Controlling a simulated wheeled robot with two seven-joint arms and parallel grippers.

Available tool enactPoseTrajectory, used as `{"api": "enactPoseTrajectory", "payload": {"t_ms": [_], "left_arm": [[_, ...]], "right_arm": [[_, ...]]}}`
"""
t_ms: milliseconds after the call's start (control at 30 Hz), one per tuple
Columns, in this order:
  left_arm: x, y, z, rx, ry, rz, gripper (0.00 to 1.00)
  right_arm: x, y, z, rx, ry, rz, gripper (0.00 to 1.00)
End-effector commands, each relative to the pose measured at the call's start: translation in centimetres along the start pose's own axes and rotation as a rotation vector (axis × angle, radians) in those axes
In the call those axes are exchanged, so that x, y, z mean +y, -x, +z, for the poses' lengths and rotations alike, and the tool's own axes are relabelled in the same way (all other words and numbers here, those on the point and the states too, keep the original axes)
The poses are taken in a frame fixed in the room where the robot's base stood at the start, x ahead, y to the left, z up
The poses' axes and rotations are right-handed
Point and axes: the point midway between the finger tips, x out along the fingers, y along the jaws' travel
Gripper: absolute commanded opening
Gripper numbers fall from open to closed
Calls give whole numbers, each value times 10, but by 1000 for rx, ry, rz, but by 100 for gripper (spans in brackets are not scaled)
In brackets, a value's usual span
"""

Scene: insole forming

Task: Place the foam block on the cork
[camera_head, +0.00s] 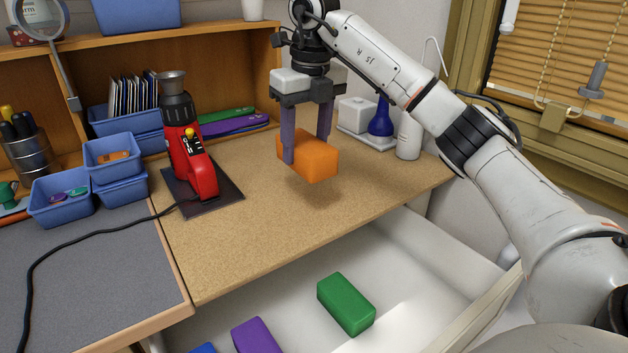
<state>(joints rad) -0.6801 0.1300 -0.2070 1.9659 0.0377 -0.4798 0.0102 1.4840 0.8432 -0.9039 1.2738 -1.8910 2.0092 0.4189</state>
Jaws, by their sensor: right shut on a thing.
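An orange foam block (318,163) is held between the purple fingers of my right gripper (306,147). The block hangs a little above the cork surface (250,237), and a soft shadow lies under it. The cork is a tan speckled sheet covering the desk right of the grey mat. A green block (346,303) and a purple block (255,336) lie in the white open drawer below, with part of a blue block at the bottom edge. My left gripper is not in view.
A red heat tool (190,165) stands on a dark plate at the cork's left, its black cord running across the grey mat (90,265). Blue bins (60,205) stand at left. A blue flask (381,122) and white bottle stand at back right. The cork's front is clear.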

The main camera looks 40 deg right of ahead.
Motion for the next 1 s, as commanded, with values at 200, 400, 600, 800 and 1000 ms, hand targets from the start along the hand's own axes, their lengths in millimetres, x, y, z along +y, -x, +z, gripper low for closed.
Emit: {"api": "enactPoseTrajectory", "payload": {"t_ms": [200,400,600,800,1000], "left_arm": [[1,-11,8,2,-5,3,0],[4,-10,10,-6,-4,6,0],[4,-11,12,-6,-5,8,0],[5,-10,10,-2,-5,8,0],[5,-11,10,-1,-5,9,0]], "right_arm": [[1,-46,-7,5,-3,0,28],[0,-59,-8,3,-3,-1,28],[0,-86,-12,5,-2,-2,28],[0,-91,-12,0,-2,0,28],[0,-94,-12,2,-1,-1,28]]}}
